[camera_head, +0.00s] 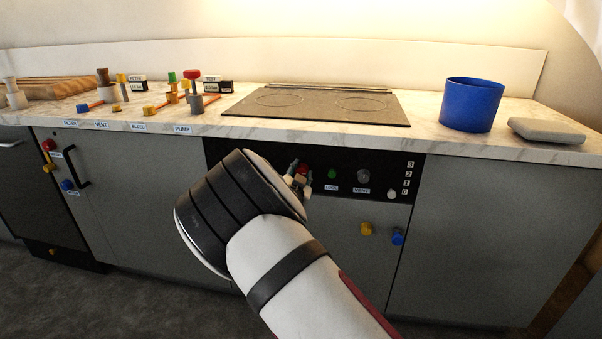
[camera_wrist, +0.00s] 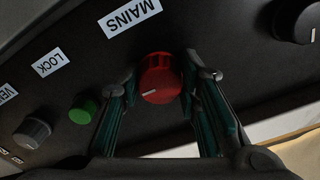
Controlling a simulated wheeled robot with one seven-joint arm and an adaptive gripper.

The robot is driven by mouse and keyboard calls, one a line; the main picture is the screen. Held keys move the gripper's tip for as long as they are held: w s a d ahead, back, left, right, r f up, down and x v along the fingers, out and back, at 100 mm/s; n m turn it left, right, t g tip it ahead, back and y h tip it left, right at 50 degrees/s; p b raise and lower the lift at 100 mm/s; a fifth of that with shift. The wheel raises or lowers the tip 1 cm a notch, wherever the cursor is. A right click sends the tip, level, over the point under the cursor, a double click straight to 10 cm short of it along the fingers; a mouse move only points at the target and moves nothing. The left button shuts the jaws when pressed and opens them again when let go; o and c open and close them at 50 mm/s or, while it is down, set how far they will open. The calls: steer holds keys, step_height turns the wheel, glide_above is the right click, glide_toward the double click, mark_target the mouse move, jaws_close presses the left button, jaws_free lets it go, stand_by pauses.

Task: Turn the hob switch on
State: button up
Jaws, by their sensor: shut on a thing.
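The red knob (camera_wrist: 160,80) sits on the black hob panel under the MAINS label (camera_wrist: 130,15) in the wrist view. A short white mark shows on its face. My gripper (camera_wrist: 161,73) has one finger on each side of the knob and is shut on it. The hob (camera_head: 315,101) is a dark flat plate on the counter above.
Right of my gripper on the panel are a green button (camera_head: 332,173) marked LOCK, a grey VENT knob (camera_head: 363,176) and a pale knob (camera_head: 392,194) beside a number scale. Another dark knob (camera_wrist: 297,20) is close in the wrist view. A blue pot (camera_head: 471,105) stands on the counter.

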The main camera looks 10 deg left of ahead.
steer(key=shift+n, duration=0.4)
steer(key=n, duration=0.3)
steer(key=shift+n, duration=0.4)
steer(key=n+p, duration=0.1)
steer(key=n, duration=0.8)
steer(key=shift+p, duration=0.35)
steer(key=n, duration=0.4)
steer(key=shift+n, duration=0.3)
steer(key=o, duration=1.2)
